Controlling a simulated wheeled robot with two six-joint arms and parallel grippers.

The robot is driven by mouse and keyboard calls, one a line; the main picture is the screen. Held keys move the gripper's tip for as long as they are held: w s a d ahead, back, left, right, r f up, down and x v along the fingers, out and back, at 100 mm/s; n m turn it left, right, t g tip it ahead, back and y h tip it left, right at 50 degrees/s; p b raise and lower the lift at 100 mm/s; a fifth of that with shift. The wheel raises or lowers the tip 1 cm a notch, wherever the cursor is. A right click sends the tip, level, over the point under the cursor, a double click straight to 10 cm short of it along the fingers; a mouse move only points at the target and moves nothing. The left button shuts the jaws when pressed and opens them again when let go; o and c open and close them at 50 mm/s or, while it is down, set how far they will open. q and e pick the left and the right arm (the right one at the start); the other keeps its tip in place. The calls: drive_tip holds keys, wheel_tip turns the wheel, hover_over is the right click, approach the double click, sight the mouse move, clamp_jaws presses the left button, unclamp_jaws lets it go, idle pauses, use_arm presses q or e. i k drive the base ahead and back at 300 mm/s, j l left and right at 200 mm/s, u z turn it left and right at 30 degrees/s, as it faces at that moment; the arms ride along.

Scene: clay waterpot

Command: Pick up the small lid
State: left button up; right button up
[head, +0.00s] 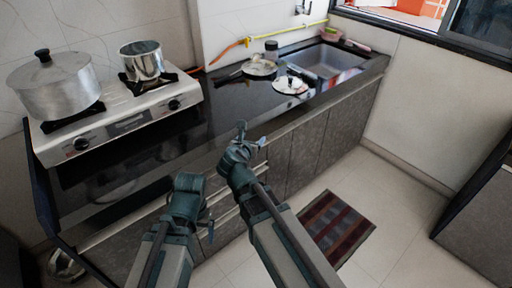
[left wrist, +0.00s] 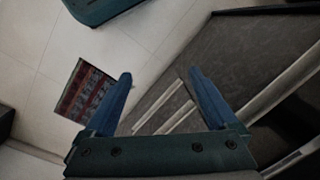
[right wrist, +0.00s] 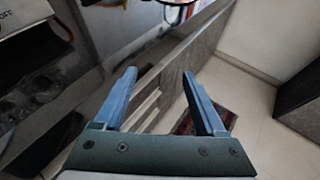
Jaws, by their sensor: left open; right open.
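A small silver lid (head: 291,86) with a dark knob lies on the black counter, just left of the sink in the head view. A second round lid or shallow pan (head: 259,68) lies behind it to the left; I cannot tell which. My right gripper (head: 252,134) is in front of the counter edge, apart from the small lid; its open, empty fingers show in the right wrist view (right wrist: 158,76). My left gripper (head: 205,217) is lower and further left; the left wrist view shows its fingers open and empty (left wrist: 160,78).
A stove (head: 122,118) with a large lidded pot (head: 55,85) and a smaller open pot (head: 143,62) stands at the left. A dark jar (head: 271,49) stands behind the lids. The sink (head: 327,61) is right of them. A striped mat (head: 337,228) lies on the floor.

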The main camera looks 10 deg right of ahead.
sight(286, 84)
drive_tip(key=i+l, duration=0.2)
drive_tip(key=l, duration=0.15)
drive_tip(key=i+l+u, duration=0.1)
drive_tip(key=i+l, duration=0.35)
drive_tip(key=l, duration=0.25)
drive_tip(key=i+l, duration=0.2)
drive_tip(key=l, duration=0.2)
drive_tip(key=i+l+u, duration=0.1)
drive_tip(key=l, duration=0.25)
drive_tip(key=i, duration=0.1)
